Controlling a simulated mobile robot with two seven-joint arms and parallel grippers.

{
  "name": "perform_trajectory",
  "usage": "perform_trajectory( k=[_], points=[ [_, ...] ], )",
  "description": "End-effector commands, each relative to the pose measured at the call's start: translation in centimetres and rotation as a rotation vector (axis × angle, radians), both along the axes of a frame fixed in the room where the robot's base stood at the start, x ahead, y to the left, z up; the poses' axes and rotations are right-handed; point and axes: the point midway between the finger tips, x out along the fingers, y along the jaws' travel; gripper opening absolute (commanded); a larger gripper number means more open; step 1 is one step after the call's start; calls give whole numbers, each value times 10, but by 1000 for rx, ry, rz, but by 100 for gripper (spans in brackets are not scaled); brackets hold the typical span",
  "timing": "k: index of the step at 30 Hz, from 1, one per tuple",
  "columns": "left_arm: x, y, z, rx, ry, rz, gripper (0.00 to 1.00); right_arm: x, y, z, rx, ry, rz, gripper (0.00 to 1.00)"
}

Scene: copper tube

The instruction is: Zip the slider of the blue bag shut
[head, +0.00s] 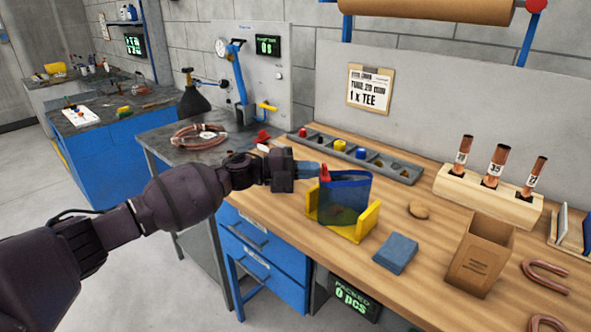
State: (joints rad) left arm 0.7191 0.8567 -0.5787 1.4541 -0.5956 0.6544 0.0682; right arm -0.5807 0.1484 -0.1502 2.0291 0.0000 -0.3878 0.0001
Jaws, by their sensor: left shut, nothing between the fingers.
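The blue bag (347,192) stands upright in a yellow holder (371,219) on the wooden bench. Its body is see-through with a blue top band, and something greenish shows low inside. The red slider (325,173) is at the left end of the bag's top edge. My left arm comes in from the left, and my left gripper (312,170) is shut and empty right beside the slider on its left. I cannot tell whether the fingertips touch the slider. My right gripper is not in view.
A grey parts tray (405,172) lies behind the bag. A blue cloth-like block (396,253), a tan round piece (418,210) and an open cardboard box (478,255) are to the right. A wooden block (488,193) holds copper tubes. Bare bench lies between them.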

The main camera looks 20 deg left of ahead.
Motion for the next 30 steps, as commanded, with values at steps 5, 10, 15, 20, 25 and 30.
perform_trajectory(
  k=[5, 10, 15, 20, 25, 30],
  points=[
    [2, -4, 0, 0, 0, 0, 0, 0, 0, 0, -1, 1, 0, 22],
    [2, -4, 0, 0, 0, 0, 0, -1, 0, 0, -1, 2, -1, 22],
    [4, -8, 1, -2, -1, -1, 0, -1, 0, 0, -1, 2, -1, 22],
    [13, -28, 1, -3, -1, -2, 0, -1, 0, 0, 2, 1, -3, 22],
    [16, -35, 0, 0, 0, 0, 0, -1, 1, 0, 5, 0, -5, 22],
    [16, -34, 0, 0, 0, -1, 0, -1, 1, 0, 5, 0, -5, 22]
  ],
)
